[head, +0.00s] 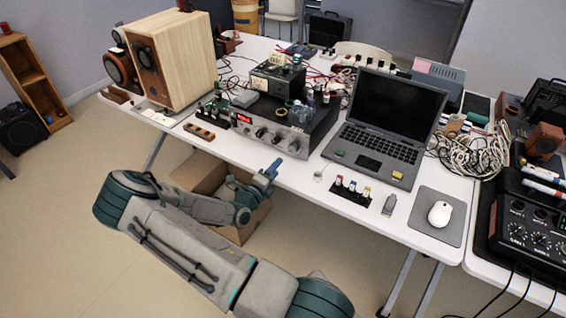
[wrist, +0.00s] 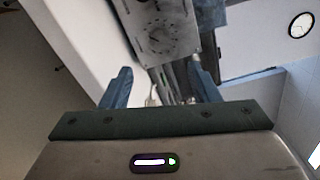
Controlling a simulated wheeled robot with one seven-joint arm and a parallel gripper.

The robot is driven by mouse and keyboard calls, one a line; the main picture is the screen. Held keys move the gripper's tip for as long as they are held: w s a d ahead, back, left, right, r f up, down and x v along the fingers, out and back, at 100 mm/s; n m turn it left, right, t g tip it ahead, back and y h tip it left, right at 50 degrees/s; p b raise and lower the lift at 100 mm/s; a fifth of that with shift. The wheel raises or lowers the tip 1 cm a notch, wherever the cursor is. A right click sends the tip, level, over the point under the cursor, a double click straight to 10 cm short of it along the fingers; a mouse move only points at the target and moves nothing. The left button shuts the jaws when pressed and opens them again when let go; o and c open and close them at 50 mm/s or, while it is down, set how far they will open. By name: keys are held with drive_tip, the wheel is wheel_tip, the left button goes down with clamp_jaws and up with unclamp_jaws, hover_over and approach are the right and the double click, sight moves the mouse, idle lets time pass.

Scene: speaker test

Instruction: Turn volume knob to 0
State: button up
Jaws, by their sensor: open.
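A silver amplifier (head: 263,131) with a red lit display and several round knobs on its front panel stands near the table's front edge in the head view. I cannot tell which knob is the volume knob or read its setting. My gripper (head: 268,172) is in front of and below that panel, apart from it. In the wrist view, the two blue fingers of my gripper (wrist: 158,68) are spread with nothing between them. A pale panel with a dial (wrist: 155,32) shows beyond the fingertips; its markings are too blurred to read.
A laptop (head: 385,125) stands right of the amplifier, with a mouse (head: 440,213) on a grey pad further right. A wooden speaker (head: 172,57) stands at the left. A black mixer (head: 532,225) is at the right edge. A cardboard box (head: 200,172) is on the floor behind my arm.

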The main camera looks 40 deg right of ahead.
drive_tip(key=shift+v, duration=2.1)
